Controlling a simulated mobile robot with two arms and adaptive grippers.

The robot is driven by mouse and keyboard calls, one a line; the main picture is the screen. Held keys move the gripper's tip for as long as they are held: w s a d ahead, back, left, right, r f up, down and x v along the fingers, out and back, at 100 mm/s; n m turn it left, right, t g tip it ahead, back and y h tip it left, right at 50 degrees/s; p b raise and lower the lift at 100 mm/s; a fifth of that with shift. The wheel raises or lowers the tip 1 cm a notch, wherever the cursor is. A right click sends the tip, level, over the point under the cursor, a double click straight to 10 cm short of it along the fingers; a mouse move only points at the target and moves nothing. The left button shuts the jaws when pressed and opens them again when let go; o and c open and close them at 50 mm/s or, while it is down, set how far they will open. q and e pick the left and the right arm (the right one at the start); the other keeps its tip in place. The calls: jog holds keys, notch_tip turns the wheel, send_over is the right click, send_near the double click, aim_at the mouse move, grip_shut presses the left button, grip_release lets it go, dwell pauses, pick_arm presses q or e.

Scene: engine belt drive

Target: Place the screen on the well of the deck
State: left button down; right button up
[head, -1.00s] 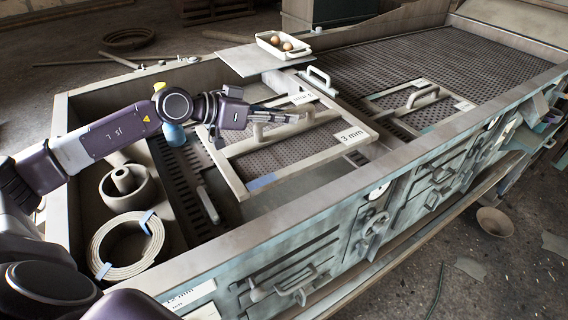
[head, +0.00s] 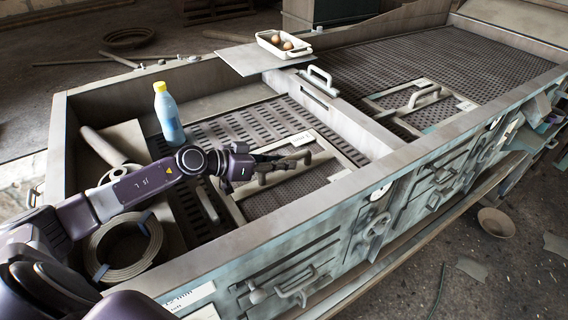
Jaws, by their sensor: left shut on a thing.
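The screen, a dark mesh (head: 290,188) in a pale frame with a bar handle and white labels, sits low inside the middle well of the deck (head: 230,262). Its near side is hidden behind the deck's front wall. My left gripper (head: 292,160) is shut on the screen's handle. I cannot tell whether the screen rests on the well's floor or is still held above it. The slotted grate (head: 235,127) of the well shows on the screen's far side. My right gripper is not in view.
A blue bottle with a yellow cap (head: 168,112) stands behind my left arm. A ring coil (head: 122,262) lies in the left bay. A cross wall (head: 345,115) divides off another handled screen (head: 410,105). A white tray with eggs (head: 284,46) sits at the back edge.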

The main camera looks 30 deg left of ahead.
pick_arm(q)
jog(key=shift+r, duration=0.15)
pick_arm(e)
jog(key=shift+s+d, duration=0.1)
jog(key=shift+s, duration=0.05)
pick_arm(q)
jog(key=c, duration=2.1)
grip_release()
jog(key=shift+d+f, duration=0.1)
jog(key=shift+f, duration=0.15)
jog(key=shift+o, duration=1.3)
jog(key=shift+s, duration=0.1)
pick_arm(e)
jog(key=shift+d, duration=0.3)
